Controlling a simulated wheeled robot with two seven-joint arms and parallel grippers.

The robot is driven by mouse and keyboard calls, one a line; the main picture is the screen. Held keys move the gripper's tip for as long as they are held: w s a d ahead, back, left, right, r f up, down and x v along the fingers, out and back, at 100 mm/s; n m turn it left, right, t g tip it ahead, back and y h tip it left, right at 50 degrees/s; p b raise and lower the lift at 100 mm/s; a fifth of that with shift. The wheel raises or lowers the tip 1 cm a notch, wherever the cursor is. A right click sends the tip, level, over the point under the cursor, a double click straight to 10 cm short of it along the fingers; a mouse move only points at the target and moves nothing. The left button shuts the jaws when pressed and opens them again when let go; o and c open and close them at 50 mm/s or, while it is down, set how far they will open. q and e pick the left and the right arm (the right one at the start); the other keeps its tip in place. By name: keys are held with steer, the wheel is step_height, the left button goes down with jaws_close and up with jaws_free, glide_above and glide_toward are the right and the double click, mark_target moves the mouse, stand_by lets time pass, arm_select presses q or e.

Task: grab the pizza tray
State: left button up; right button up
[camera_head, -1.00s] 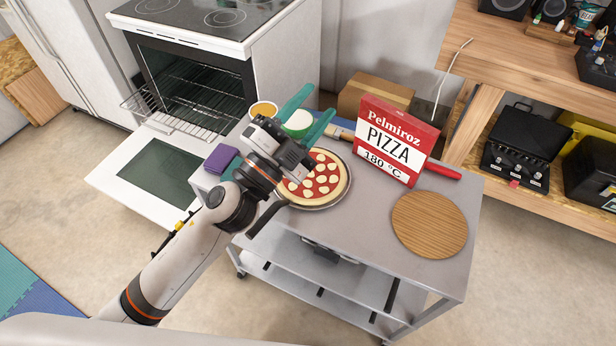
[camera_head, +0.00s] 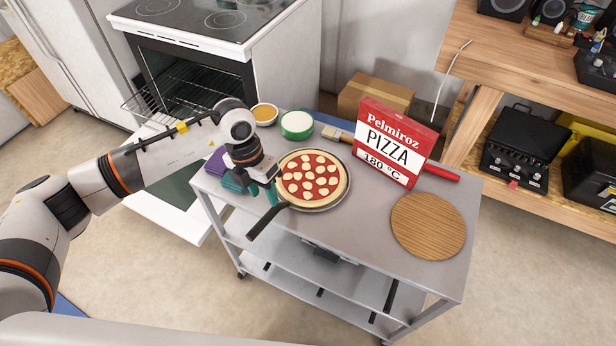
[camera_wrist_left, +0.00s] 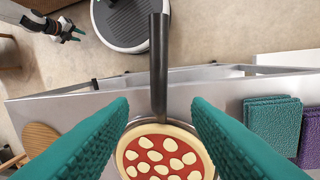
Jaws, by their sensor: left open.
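The pizza tray (camera_head: 318,207) is a round metal pan with a black handle, lying on the grey cart. A pizza (camera_head: 312,178) with red sauce and white cheese pieces sits in it. The handle points toward the cart's front left. My left gripper (camera_head: 253,192) is open, just left of the pan and above the handle's base. In the left wrist view its teal fingers stand on either side of the handle (camera_wrist_left: 158,65), apart from it. My right gripper (camera_wrist_left: 72,31) shows small at the top left of the wrist view, with its fingers apart.
A red pizza box (camera_head: 390,142) stands behind the tray, and a round wooden board (camera_head: 428,225) lies at right. Folded teal (camera_wrist_left: 270,118) and purple (camera_wrist_left: 314,135) cloths lie beside the gripper. The oven door is open.

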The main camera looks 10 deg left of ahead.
mark_target(273, 209)
arm_select(q)
steer(key=f, duration=0.3)
steer(key=shift+s+d+p, duration=0.15)
steer(key=shift+d+p, duration=0.15)
steer(key=shift+d, duration=0.05)
steer(key=f+p, duration=0.1)
steer(key=f, duration=0.1)
steer(key=d+f, duration=0.1)
steer(key=f, duration=0.1)
steer(key=shift+p, duration=0.4)
steer(key=shift+f, duration=0.6)
steer(key=shift+d+r, duration=0.1)
jaws_close()
